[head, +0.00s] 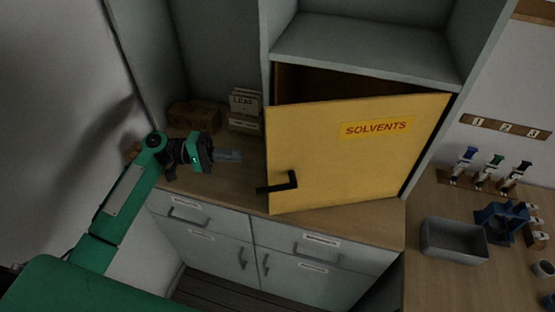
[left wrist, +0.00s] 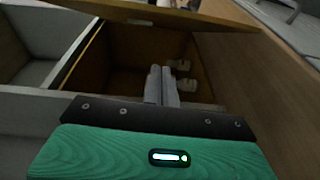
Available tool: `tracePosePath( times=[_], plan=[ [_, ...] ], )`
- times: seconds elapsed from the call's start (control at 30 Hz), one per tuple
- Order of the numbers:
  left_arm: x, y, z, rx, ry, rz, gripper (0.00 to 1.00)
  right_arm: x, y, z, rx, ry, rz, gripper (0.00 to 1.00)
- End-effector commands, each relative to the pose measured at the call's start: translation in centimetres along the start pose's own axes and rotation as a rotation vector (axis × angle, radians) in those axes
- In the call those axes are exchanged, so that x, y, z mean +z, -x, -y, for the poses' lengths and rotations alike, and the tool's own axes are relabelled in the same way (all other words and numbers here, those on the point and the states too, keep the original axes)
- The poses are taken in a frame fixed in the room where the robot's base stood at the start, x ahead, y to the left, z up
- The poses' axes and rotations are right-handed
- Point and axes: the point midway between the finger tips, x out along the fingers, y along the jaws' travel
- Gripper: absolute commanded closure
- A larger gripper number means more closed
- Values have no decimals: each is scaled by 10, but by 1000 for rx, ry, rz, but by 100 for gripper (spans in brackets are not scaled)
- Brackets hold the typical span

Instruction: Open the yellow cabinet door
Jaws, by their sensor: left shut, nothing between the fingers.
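The yellow cabinet door (head: 355,160) carries a SOLVENTS label (head: 377,128) and a black handle (head: 280,184) near its left edge. It stands partly open, hinged at its right side, with a dark gap above it and its free edge out over the counter. My left gripper (head: 238,156) is shut and empty, just left of the door's free edge and apart from the handle. In the left wrist view the shut fingers (left wrist: 162,84) point toward the cabinet's inside (left wrist: 120,62), where pale containers (left wrist: 186,86) show. My right gripper is not in view.
Wooden boxes (head: 194,117) and a box marked LEAF (head: 245,102) stand on the counter at the left. Grey drawers and doors (head: 215,235) lie below. A grey tray (head: 454,241) and a blue holder (head: 503,222) are on the right bench.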

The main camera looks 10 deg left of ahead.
Motion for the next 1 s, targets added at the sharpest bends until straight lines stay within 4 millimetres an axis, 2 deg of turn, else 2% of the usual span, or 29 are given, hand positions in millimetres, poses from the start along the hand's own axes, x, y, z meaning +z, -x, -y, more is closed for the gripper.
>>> tracePosePath(
  times=[0.13,0.27,0.7,1.0],
  plan=[
    [-5,8,-12,42,24,-5,100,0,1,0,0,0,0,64],
    [-6,-4,-16,48,26,-5,100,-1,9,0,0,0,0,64],
    [-6,-94,-23,46,24,-3,100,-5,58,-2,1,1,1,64],
    [27,-99,-19,43,25,-5,100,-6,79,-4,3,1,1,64]
  ],
)
